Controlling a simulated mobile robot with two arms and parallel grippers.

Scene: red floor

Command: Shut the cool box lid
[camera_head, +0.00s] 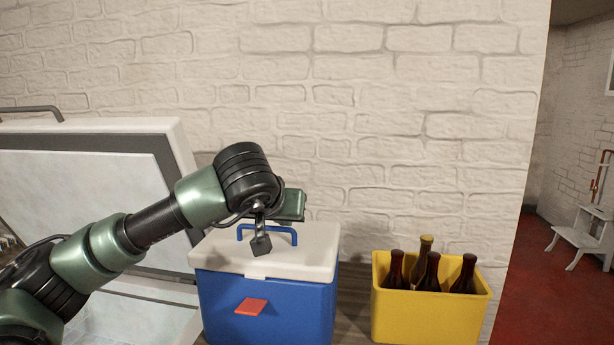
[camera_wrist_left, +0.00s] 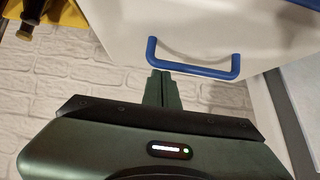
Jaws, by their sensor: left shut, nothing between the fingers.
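The cool box (camera_head: 268,306) is blue and stands upright right of the head view's centre-left. Its white lid (camera_head: 310,250) lies level on top and looks closed, with no gap that I can see. A blue carry handle (camera_head: 267,229) stands up over the lid; it also shows in the left wrist view (camera_wrist_left: 194,71). A red-orange tab (camera_head: 251,307) is on the box front. My left gripper (camera_head: 289,206) is above the rear of the lid, near the handle. Its fingers (camera_wrist_left: 163,78) are shut and empty; whether they touch anything is unclear. My right gripper is out of view.
A large white chest (camera_head: 178,150) with its lid raised stands at the left, close to the cool box. A yellow crate (camera_head: 430,315) with several brown bottles stands at the right. A white brick wall (camera_head: 400,100) is behind. Some surface is free between box and crate.

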